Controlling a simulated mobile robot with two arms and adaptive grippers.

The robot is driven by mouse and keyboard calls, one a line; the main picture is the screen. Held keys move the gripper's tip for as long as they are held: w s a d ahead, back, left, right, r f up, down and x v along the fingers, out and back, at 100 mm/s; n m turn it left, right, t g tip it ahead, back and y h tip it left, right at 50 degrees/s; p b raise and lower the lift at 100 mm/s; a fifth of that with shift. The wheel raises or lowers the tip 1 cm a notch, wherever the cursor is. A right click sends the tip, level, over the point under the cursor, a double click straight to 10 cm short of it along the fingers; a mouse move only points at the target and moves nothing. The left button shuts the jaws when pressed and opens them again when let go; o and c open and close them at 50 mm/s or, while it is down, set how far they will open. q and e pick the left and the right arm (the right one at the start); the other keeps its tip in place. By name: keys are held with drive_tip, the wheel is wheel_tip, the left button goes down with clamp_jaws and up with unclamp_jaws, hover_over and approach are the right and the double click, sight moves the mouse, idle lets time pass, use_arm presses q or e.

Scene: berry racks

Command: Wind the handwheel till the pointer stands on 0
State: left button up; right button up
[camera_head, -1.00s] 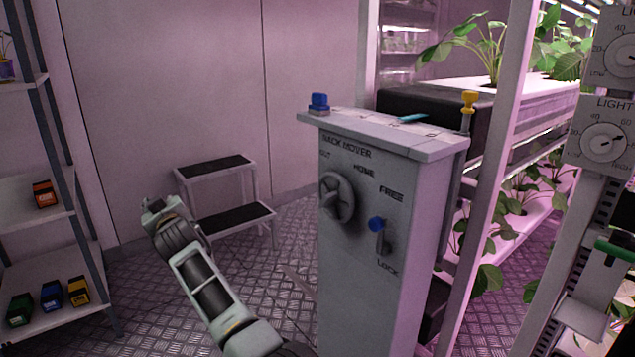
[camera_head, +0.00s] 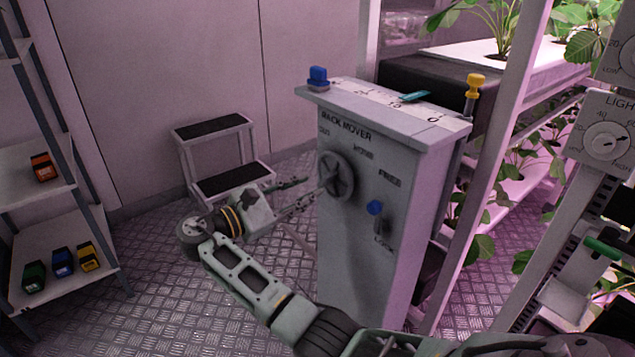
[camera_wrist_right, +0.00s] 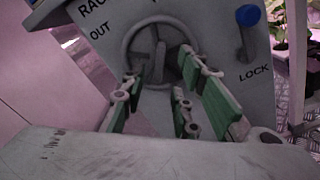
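The grey handwheel (camera_head: 337,175) is on the front of the RACK MOVER box (camera_head: 350,265). A teal pointer (camera_head: 414,97) lies over the numbered scale on top of the box, behind and left of the 0 mark (camera_head: 433,118); its exact reading is unclear. My right gripper (camera_head: 298,196) is open just left of the wheel. In the right wrist view, its green-padded fingers (camera_wrist_right: 168,90) are spread, with the wheel (camera_wrist_right: 160,25) ahead between and beyond the tips. Contact cannot be told. My left gripper is out of view.
A blue-knobbed lever (camera_head: 376,208) stands right of the wheel, knob up toward FREE, LOCK below. A step stool (camera_head: 232,185) stands behind; shelves (camera_head: 55,195) are left.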

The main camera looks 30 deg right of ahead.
sight(322, 182)
drive_tip(key=shift+w+d, duration=0.2)
drive_tip(key=shift+d, duration=2.05)
drive_tip(key=shift+c, duration=0.4)
clamp_jaws()
